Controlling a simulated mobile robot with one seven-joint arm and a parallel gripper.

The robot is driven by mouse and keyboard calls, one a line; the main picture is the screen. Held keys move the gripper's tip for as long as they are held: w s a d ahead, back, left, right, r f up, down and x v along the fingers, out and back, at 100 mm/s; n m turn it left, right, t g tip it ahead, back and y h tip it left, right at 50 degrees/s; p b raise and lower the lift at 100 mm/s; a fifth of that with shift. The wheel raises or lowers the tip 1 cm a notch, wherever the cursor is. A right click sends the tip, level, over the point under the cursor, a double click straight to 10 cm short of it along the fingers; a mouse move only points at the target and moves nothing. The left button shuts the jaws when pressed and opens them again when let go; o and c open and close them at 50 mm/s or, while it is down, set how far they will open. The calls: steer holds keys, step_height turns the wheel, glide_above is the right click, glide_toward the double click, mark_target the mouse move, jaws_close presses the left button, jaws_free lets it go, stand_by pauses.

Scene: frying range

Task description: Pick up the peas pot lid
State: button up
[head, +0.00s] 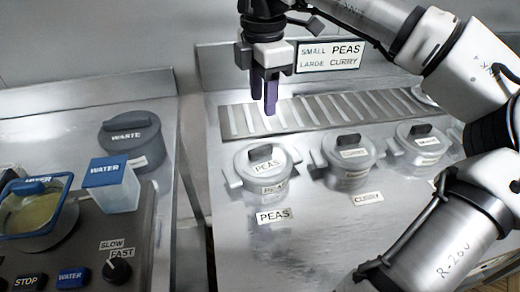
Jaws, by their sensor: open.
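The peas pot lid (250,163) sits on the peas pot (262,186), a metal pot with side handles on the steel counter. My gripper (264,100) points down with purple fingers, above and behind the lid, over the slotted strip. It is open and empty, apart from the lid.
A curry pot (347,178) and another lidded pot (418,160) stand to the right. Behind them are a slotted strip (320,108) and a PEAS/CURRY sign (330,56). At left are a WASTE bin (130,145), a WATER container (112,195) and a control panel (95,262).

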glide_above(262, 148)
steer(key=f, duration=0.6)
steer(key=shift+s+d+f+p, duration=0.1)
steer(key=shift+s+f+p, duration=0.1)
steer(key=shift+p, duration=0.2)
steer(key=shift+w+f+p, duration=0.15)
steer(key=shift+f+p, duration=0.35)
steer(key=shift+f, duration=1.05)
steer(key=shift+w+f+p, duration=0.1)
steer(key=shift+f+p, duration=0.35)
steer(key=shift+f, duration=1.1)
jaws_close()
